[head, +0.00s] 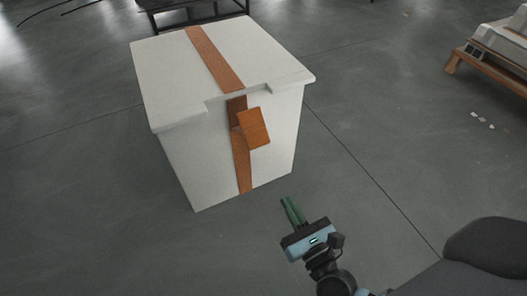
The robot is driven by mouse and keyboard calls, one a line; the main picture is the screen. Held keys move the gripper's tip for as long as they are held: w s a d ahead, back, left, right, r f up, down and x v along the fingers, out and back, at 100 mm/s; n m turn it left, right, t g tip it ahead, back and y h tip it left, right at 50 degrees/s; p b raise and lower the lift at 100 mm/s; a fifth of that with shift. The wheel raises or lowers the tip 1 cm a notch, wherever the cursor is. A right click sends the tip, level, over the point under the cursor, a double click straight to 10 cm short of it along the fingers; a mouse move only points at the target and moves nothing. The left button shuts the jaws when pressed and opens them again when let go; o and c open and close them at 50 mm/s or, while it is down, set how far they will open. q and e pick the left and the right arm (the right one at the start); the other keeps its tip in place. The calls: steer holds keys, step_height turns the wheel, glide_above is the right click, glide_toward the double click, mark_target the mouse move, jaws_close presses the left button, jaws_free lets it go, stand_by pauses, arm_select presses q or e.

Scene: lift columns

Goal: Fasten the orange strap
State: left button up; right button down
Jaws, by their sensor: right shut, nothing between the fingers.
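The orange strap (214,57) runs across the lid of a white box (179,165) and continues down its front face. A wider orange flap (254,128) sits at the front, just below the notch in the lid's edge. It is tilted and stands out from the strap part behind it. My right gripper (289,209) is in front of the box, low and to the right of the strap's lower end. Its green fingers are together and empty, apart from the strap and flap. My left gripper is not in view.
A wooden pallet (487,76) with white goods stands at the far right. A dark metal frame (190,14) stands behind the box.

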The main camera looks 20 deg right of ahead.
mark_target(250, 135)
arm_select(q)
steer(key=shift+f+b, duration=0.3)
steer(key=shift+b, duration=0.15)
arm_select(e)
steer(key=w+r, duration=0.4)
steer(key=w, duration=0.8)
steer(key=shift+w+a, duration=0.15)
steer(key=shift+a, duration=0.1)
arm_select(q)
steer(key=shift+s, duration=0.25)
